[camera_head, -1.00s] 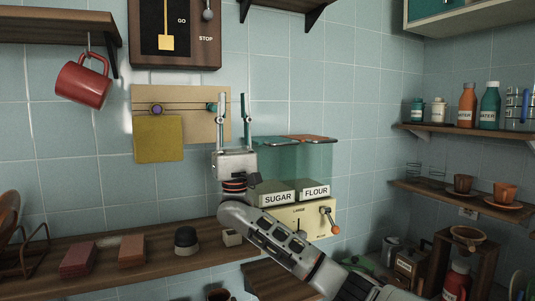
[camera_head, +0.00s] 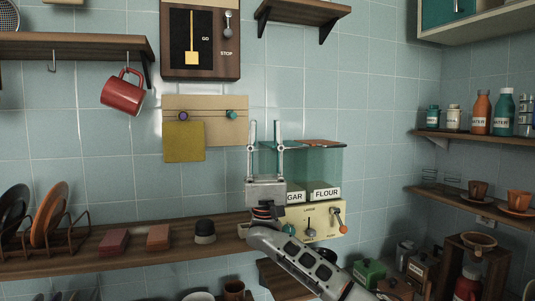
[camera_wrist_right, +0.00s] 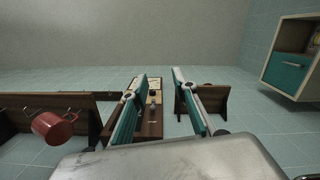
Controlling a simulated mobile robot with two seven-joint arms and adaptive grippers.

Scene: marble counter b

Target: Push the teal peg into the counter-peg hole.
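The teal peg (camera_head: 231,115) sits at the right end of a light wooden board (camera_head: 218,103) on the tiled wall, with a purple peg (camera_head: 184,116) to its left. A yellow cloth (camera_head: 183,142) hangs from the board's left half. I cannot make out the counter-peg hole at this size. My right gripper (camera_head: 266,123) points upward, open and empty, to the right of the teal peg and apart from it in the picture. In the right wrist view its two fingers (camera_wrist_right: 159,76) are spread with nothing between them. My left gripper is not in view.
A GO/STOP panel (camera_head: 202,40) is above the board. A red mug (camera_head: 123,92) hangs at the upper left. Teal see-through bins (camera_head: 316,165) marked FLOUR stand behind and right of my right gripper. A wooden shelf (camera_head: 110,262) with blocks runs below.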

